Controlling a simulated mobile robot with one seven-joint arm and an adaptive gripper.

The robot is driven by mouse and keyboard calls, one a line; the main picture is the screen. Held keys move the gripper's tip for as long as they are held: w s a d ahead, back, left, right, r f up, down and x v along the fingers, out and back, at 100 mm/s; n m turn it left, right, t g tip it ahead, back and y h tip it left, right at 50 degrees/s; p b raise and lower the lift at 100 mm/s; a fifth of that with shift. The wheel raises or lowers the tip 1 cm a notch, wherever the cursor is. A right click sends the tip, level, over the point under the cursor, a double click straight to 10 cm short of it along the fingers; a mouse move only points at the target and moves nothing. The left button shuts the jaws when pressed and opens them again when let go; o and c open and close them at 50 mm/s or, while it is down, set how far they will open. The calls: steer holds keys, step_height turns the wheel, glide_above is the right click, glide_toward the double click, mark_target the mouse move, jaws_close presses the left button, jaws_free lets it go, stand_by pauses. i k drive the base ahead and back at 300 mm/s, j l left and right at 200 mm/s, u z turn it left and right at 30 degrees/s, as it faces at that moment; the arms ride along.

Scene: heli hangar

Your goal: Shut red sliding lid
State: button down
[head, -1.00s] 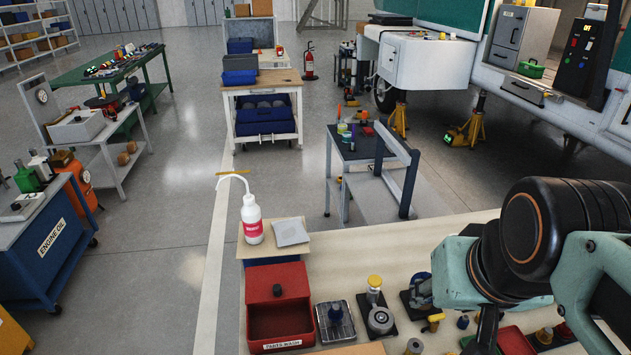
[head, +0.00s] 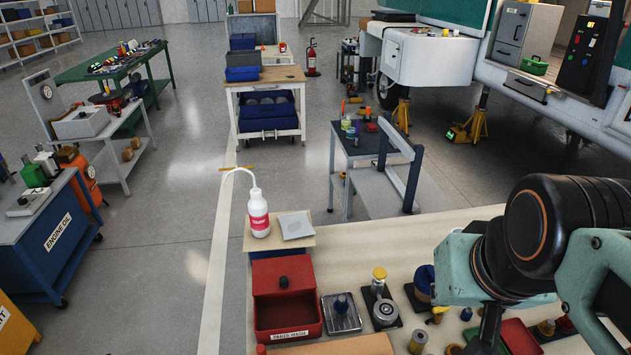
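The red parts-wash box (head: 290,335) stands at the left end of the long pale bench. Its red sliding lid (head: 268,275), with a black knob (head: 283,282), covers the rear part. The front part of the box is open, showing its red inside. My gripper (head: 487,332) is at the lower right, well to the right of the box and apart from it. Only a dark part of it shows below my arm. Its fingertips are hidden or cut off, so I cannot tell whether it is open.
A white wash bottle (head: 259,215) and a grey pad (head: 296,226) stand behind the box. A metal tray (head: 341,313) with a dark-knobbed piece is just right of it. Several small fittings, including a yellow-capped one (head: 379,275), lie between box and gripper.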

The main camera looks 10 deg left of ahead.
mark_target(283, 274)
steer(key=k+j+z, duration=0.1)
steer(key=k+j, duration=0.55)
steer(key=j, duration=0.2)
steer(key=k+j+z, duration=0.1)
steer(key=j, duration=0.25)
steer(key=j+z, duration=0.15)
steer(key=j, duration=0.65)
steer(key=i+j+z, duration=0.1)
steer(key=j, duration=0.25)
steer(key=i+j, duration=0.2)
steer(key=j, duration=0.2)
steer(key=i+j+u, duration=0.1)
steer(key=j+u, duration=0.15)
steer(key=j, duration=0.5)
steer(key=k+j+u, duration=0.3)
steer(key=i+l+z, duration=0.65)
steer(key=i, duration=0.1)
